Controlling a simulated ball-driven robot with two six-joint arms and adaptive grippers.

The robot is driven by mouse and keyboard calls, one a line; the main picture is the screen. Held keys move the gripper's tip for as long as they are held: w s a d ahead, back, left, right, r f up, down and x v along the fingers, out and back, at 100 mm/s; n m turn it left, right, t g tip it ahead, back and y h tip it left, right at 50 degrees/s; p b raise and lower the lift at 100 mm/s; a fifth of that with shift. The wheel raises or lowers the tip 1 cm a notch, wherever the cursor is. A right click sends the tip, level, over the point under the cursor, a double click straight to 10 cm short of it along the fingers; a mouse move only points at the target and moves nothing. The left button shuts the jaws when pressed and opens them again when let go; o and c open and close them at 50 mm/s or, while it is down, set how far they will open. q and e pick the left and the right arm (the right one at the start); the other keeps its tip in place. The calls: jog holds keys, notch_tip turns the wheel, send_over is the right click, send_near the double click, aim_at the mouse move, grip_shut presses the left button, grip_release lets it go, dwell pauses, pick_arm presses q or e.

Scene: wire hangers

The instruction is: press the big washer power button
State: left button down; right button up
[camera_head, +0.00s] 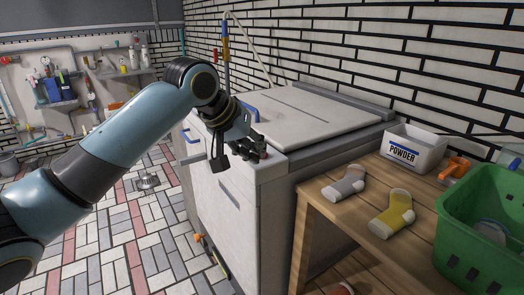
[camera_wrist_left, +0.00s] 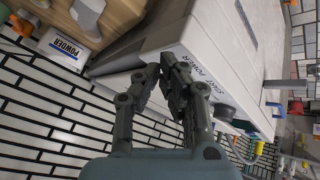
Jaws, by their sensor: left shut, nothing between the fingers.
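The big washer (camera_head: 240,205) is a white box with a flat lid, in the middle of the head view. Its top panel also shows in the wrist view (camera_wrist_left: 195,40), with dark lettering that reads POWER and START and a dark round knob (camera_wrist_left: 224,112) beside it. My left gripper (camera_head: 258,151) is at the washer's front top edge. In the wrist view its dark fingers (camera_wrist_left: 160,66) are shut and empty, with the tips over the panel near the word POWER. The power button itself is not visible, perhaps behind the fingers. I cannot tell whether the tips touch the panel. My right gripper is not in view.
A wooden table (camera_head: 340,205) at right holds two socks, a white POWDER box (camera_head: 412,150) and a green basket (camera_head: 485,235). A brick wall (camera_head: 400,55) stands behind the washer. The tiled floor at left is mostly clear.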

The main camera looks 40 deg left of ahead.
pick_arm(q)
jog(key=w+a+r+n+t, duration=0.1)
jog(key=w+a+r+n, duration=0.1)
jog(key=w+r, duration=0.4)
notch_tip(320, 180, up, 3)
jog(key=shift+w+a+f+h, duration=0.1)
jog(key=shift+w+a+h, duration=0.2)
jog(key=shift+a, duration=0.45)
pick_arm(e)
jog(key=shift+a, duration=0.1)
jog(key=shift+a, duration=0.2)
pick_arm(q)
jog(key=shift+f, duration=0.1)
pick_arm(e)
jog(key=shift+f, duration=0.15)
pick_arm(q)
notch_tip(320, 180, down, 6)
jog(key=b, duration=0.8)
jog(key=shift+f, duration=0.1)
jog(key=shift+s+f+b, duration=0.1)
jog(key=shift+f+b, duration=0.25)
jog(key=shift+b, duration=0.15)
jog(key=shift+f, duration=0.85)
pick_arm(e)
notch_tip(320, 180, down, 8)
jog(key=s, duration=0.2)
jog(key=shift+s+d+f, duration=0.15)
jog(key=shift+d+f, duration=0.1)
